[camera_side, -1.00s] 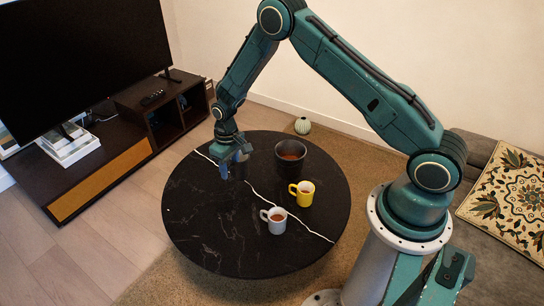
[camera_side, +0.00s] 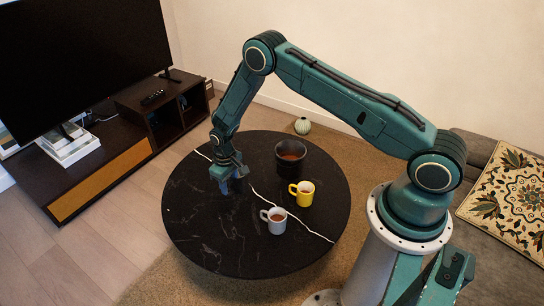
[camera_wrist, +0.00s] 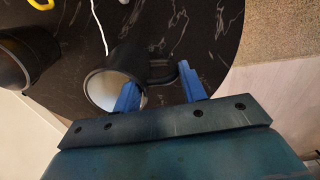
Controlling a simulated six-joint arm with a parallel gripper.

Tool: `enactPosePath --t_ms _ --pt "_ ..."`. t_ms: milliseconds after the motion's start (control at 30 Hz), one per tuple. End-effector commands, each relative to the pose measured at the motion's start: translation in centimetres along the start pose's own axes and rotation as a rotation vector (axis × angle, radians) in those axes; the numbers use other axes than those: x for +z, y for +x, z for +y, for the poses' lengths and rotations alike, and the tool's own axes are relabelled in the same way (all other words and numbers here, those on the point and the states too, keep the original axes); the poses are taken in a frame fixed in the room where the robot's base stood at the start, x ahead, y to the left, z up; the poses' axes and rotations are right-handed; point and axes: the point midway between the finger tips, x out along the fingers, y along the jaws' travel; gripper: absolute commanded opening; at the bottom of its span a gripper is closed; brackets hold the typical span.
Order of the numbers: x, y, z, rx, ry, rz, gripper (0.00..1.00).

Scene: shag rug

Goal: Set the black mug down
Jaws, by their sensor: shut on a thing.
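The black mug (camera_wrist: 125,60) has a pale interior and shows in the wrist view with its handle toward the right. My gripper (camera_wrist: 158,76) is shut on it: one blue finger overlaps the mug's opening and the other is at the handle. In the side view my gripper (camera_side: 228,182) is low over the left part of the round black table (camera_side: 215,235). There the mug is hard to make out against the dark top, and I cannot tell whether its base touches the table.
A yellow mug (camera_side: 306,194) and a white mug (camera_side: 276,226) stand right of my gripper. A large black pot (camera_side: 312,160) with brown contents stands behind the yellow mug; it also shows in the wrist view (camera_wrist: 30,45). The table's front left is clear.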

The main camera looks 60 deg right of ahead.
Motion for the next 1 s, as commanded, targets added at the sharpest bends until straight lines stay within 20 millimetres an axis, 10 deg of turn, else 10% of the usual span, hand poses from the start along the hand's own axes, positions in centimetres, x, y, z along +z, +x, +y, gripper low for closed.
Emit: enactPosePath --t_ms 600,1000 --pt "0.0 9.6 -0.1 0.0 0.0 0.0 0.04" --pt "0.0 10.6 -0.1 0.0 0.0 0.001 0.04"
